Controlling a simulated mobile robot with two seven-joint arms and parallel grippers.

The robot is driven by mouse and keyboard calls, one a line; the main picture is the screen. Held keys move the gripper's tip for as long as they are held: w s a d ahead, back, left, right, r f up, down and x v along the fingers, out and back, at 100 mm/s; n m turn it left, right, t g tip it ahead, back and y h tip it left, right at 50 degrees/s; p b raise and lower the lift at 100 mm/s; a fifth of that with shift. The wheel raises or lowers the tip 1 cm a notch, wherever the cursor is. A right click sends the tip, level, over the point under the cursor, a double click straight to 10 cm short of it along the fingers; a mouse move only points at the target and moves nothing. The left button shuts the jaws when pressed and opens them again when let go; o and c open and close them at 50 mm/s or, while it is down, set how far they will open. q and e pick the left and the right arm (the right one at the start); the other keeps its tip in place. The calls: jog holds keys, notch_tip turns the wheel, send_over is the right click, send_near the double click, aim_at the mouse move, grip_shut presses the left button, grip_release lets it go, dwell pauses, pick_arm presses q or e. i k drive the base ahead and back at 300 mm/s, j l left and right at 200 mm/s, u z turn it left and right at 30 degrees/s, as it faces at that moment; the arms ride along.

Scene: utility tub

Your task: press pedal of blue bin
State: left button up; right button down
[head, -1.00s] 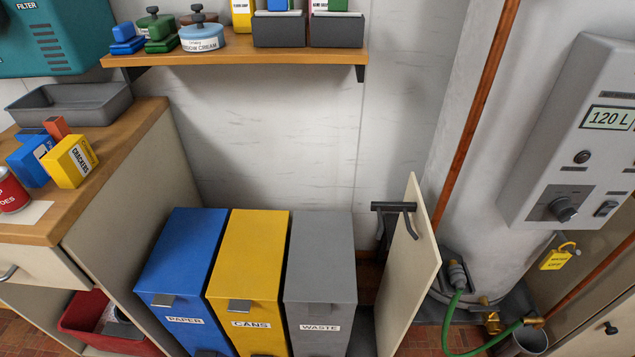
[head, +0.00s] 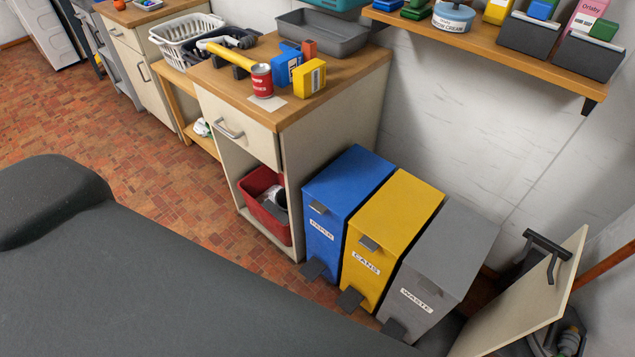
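The blue bin (head: 345,187) labelled PAPER stands at the left end of a row of three bins, its lid closed. Its dark pedal (head: 314,271) sticks out at the foot of its front, just above the floor. Nothing is touching the pedal. Neither of my grippers shows in the head view. A large dark grey part of my own body covers the lower left and may hide some floor in front of the bins.
The yellow CANS bin (head: 398,212) and grey WASTE bin (head: 452,250) stand right of the blue one. An open cabinet door (head: 535,290) stands at the right. A counter cabinet (head: 330,125) with a red tub (head: 262,195) adjoins on the left. Tiled floor (head: 165,190) is clear there.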

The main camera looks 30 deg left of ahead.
aim_at(314, 268)
jog(key=k+l+u, duration=0.15)
jog(key=u, duration=0.35)
jog(key=k+l+u, duration=0.15)
jog(key=u, duration=0.3)
